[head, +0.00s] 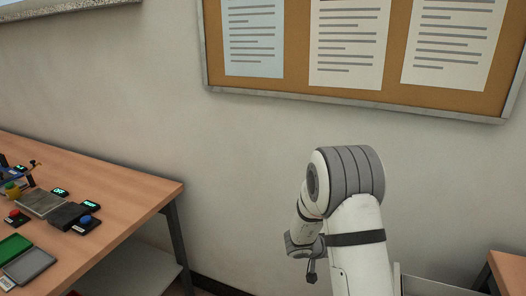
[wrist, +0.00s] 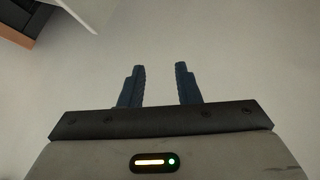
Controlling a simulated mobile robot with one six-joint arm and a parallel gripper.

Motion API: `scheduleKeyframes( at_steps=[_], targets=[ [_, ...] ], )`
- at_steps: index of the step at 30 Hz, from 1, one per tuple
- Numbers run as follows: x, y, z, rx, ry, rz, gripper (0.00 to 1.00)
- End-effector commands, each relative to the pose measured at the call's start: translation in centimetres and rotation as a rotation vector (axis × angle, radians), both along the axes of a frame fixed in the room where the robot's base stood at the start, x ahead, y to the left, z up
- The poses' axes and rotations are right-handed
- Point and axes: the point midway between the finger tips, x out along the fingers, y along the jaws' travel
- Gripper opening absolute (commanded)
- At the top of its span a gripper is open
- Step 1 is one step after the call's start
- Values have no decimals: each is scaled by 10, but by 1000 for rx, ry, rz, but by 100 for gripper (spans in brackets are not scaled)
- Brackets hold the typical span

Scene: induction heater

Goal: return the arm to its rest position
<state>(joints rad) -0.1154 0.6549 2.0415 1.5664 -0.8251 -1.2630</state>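My arm (head: 345,205) stands folded at the right of centre in the head view, in front of the wall. My gripper (wrist: 160,85) shows in the wrist view with its two dark blue fingers apart and nothing between them. Below the fingers there is only plain pale floor or wall; I cannot tell which. In the head view the gripper end hangs low beside the arm, small and partly hidden, and touches nothing that I can see.
A wooden workbench (head: 115,185) at the left carries a grey block (head: 42,203), a dark block with a blue button (head: 86,219), a red button (head: 14,214) and a green tray (head: 12,248). Another wooden surface (head: 508,270) is at the lower right. A notice board (head: 300,92) hangs above.

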Motion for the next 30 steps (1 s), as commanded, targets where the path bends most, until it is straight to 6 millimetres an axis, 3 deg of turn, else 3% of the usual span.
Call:
scheduleKeyframes(
  at_steps=[1, 7, 11, 14, 22, 30],
  targets=[
    [9, 8, 21, 57, -60, 51, 30],
    [23, 51, 86, 290, -210, 254, 30],
    [12, 80, 125, 429, -243, 379, 30],
    [-6, 101, 152, 526, -233, 462, 30],
    [-93, 135, 201, 706, -80, 607, 30],
    [-207, 125, 220, 735, 178, 584, 30]
  ],
)
